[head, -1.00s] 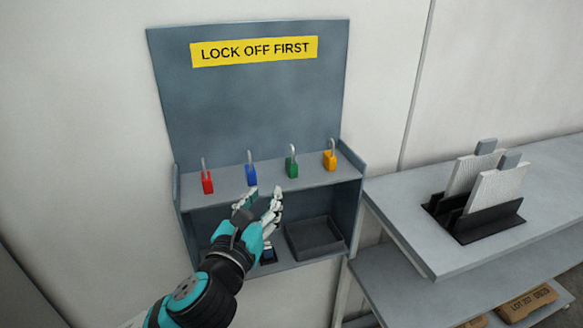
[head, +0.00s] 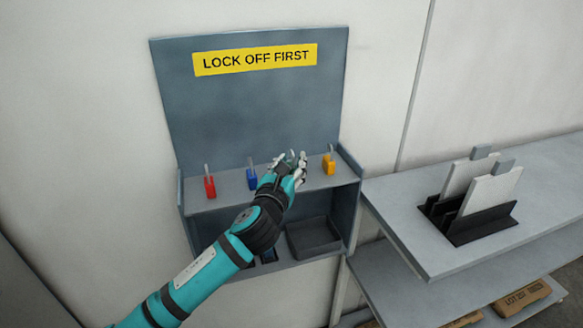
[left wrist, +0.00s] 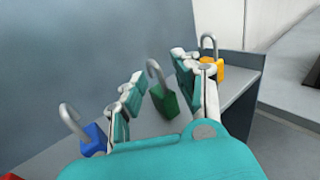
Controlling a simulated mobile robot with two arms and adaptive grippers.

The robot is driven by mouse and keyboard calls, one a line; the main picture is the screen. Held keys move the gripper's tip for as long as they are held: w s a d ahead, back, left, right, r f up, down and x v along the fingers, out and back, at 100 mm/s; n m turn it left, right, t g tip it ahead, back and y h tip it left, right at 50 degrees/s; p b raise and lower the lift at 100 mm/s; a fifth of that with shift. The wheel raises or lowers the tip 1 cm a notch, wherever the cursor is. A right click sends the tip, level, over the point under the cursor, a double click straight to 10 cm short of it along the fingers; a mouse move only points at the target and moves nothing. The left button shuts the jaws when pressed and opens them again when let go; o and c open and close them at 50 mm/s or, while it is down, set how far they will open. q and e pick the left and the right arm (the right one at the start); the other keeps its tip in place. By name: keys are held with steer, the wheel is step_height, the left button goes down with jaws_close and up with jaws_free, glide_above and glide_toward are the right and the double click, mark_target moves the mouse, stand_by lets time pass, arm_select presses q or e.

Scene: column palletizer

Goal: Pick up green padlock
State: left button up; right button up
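The green padlock (left wrist: 164,101) stands on the shelf of the lock station and shows between the two fingers of my left gripper (left wrist: 160,82) in the left wrist view. The fingers are open on either side of it, with visible gaps. In the head view my left gripper (head: 292,164) covers most of the green padlock's place on the shelf. The blue padlock (head: 251,179) stands to its left, the red padlock (head: 210,187) further left, and the yellow padlock (head: 328,166) to its right. My right gripper is not in view.
The grey lock station (head: 250,110) has a back panel with a yellow sign (head: 255,60). An open black tray (head: 313,237) sits in its lower compartment. A grey bench (head: 400,215) with a black rack (head: 480,222) holding white panels stands at right.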

arm_select(q)
steer(key=shift+x, duration=0.8)
steer(key=shift+f, duration=0.1)
jaws_close()
